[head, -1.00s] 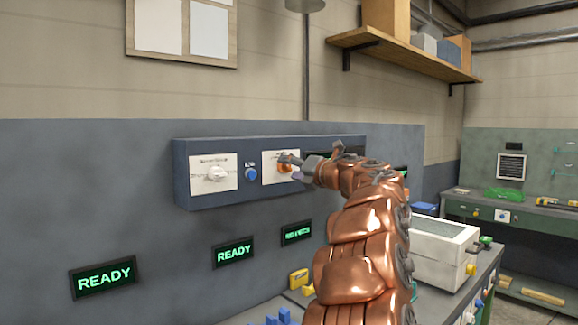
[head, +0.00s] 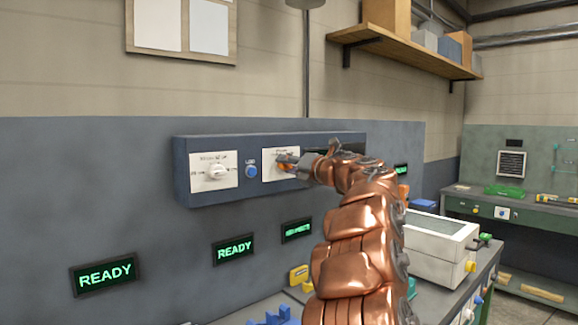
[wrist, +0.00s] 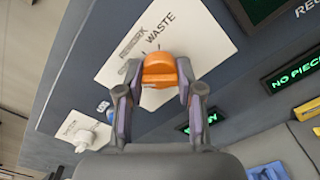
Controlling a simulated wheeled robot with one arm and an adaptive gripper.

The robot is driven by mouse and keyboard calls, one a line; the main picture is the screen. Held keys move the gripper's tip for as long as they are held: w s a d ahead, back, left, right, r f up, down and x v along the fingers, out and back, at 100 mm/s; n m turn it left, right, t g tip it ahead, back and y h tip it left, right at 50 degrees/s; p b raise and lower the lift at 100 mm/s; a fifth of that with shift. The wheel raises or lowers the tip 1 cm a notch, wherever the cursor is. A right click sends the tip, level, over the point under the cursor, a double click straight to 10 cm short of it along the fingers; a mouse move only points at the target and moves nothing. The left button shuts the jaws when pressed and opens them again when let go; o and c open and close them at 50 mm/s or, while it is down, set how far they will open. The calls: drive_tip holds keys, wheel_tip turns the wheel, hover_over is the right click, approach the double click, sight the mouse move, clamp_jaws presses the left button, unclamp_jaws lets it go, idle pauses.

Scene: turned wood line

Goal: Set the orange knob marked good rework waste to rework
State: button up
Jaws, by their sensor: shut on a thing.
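The orange knob (wrist: 160,70) sits on a white plate (wrist: 112,68) on the dark blue panel. In the wrist view the word WASTE and a blurred word that looks like REWORK are printed beside it. My gripper (wrist: 162,84) has one finger on each side of the knob and is shut on it. The knob's pointer is hard to make out, so I cannot tell its setting. In the head view the knob (head: 285,164) is partly hidden by my gripper (head: 298,165).
A white knob (head: 217,171) and a blue button (head: 252,171) are to the left on the same panel (head: 330,141). Lit READY signs (head: 107,275) hang below. A white-framed box (head: 438,241) stands on the bench at right. A shelf (head: 405,55) is above.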

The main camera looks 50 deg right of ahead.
drive_tip(key=shift+r+p, duration=0.1)
drive_tip(key=shift+p, duration=0.25)
drive_tip(key=shift+r+m+p, duration=0.15)
drive_tip(key=shift+m+p, duration=0.95)
drive_tip(key=shift+p, duration=0.1)
drive_tip(key=m+p, duration=0.2)
drive_tip(key=p, duration=0.1)
drive_tip(key=m+p, duration=0.3)
drive_tip(key=shift+f+m+p, duration=0.2)
drive_tip(key=shift+m+p, duration=0.6)
drive_tip(key=shift+p, duration=0.2)
drive_tip(key=shift+f, duration=0.1)
drive_tip(key=o, duration=1.2)
drive_tip(key=shift+c, duration=0.2)
